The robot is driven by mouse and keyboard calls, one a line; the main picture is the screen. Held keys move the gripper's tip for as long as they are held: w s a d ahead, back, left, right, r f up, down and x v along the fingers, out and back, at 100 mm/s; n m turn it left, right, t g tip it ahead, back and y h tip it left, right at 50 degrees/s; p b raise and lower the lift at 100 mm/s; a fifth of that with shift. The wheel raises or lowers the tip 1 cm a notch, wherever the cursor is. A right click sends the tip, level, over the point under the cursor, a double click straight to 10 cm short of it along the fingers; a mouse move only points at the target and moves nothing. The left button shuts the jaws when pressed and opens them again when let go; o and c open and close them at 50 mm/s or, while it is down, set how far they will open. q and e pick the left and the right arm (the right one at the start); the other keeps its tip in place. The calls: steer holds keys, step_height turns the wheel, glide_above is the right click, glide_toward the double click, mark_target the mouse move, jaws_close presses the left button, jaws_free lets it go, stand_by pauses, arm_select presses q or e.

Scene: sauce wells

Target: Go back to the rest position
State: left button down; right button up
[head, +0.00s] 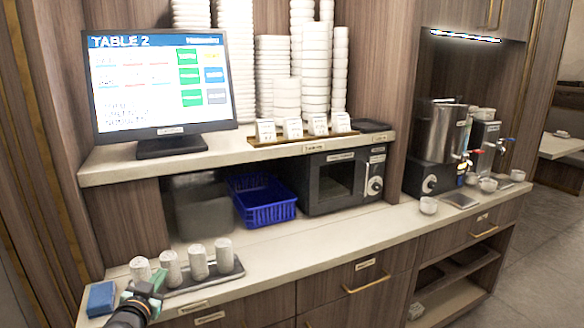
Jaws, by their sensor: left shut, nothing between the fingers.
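My left gripper (157,277) is at the lower left of the head view, in front of the left end of the counter (320,238). Its jaws are shut and hold nothing. It is close to a dark tray (231,275) with several white rolls (198,262) standing in it, and it overlaps the left end of the tray in the picture. I cannot tell whether it touches the tray. My right gripper is out of view.
A blue sponge (101,298) lies left of the gripper. Behind are a blue basket (266,205), a microwave (340,180), and a screen (160,80) on the upper shelf (240,150). A steel pot (437,130) stands right. The middle counter is clear.

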arm_select(q)
steer(key=s+d+f+g+h, duration=0.1)
steer(key=s+d+f, duration=0.2)
steer(key=s+f, duration=0.3)
steer(key=s+d+f+g, duration=0.1)
steer(key=s+d+f, duration=0.2)
steer(key=s+f, duration=0.3)
steer(key=s+d+f+g+h, duration=0.1)
steer(key=s+d+f+g, duration=0.1)
steer(key=s+d+f, duration=0.35)
steer(key=s+d+f+g, duration=0.1)
steer(key=s+d+f, duration=0.1)
steer(key=s, duration=0.8)
steer(key=s+d+f+g+h, duration=0.1)
steer(key=s+f, duration=0.4)
steer(key=s, duration=0.5)
steer(key=shift+d+f+n+g, duration=0.15)
steer(key=shift+d+n+g, duration=0.25)
steer(key=shift+d, duration=0.15)
